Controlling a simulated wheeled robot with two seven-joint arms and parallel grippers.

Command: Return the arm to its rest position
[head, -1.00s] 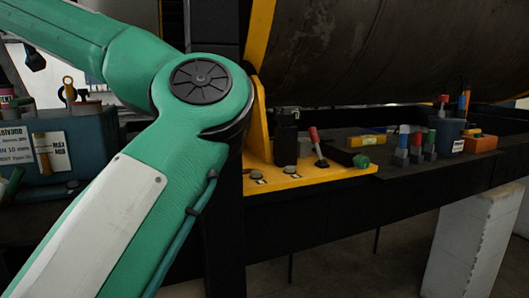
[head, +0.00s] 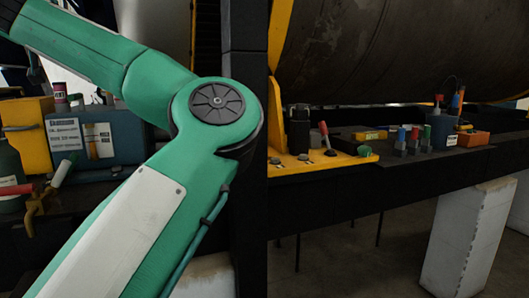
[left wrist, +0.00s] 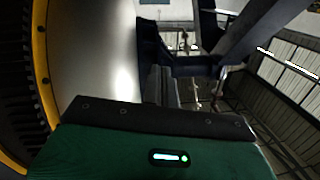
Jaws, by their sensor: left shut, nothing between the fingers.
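My left arm (head: 215,103) crosses the left part of the head view. Its green upper link comes in from the top left, bends at a round dark joint cap, and a link with a pale panel runs down out of the bottom edge. The left gripper is outside the head view. My right arm and gripper show in neither view.
A dark bench (head: 400,180) with a yellow plate (head: 335,157), small coloured tools and an orange box (head: 473,138) runs right, under a large metal cylinder (head: 400,50). A blue bin (head: 90,135) and yellow box (head: 27,135) stand left. A white block (head: 465,235) supports the bench.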

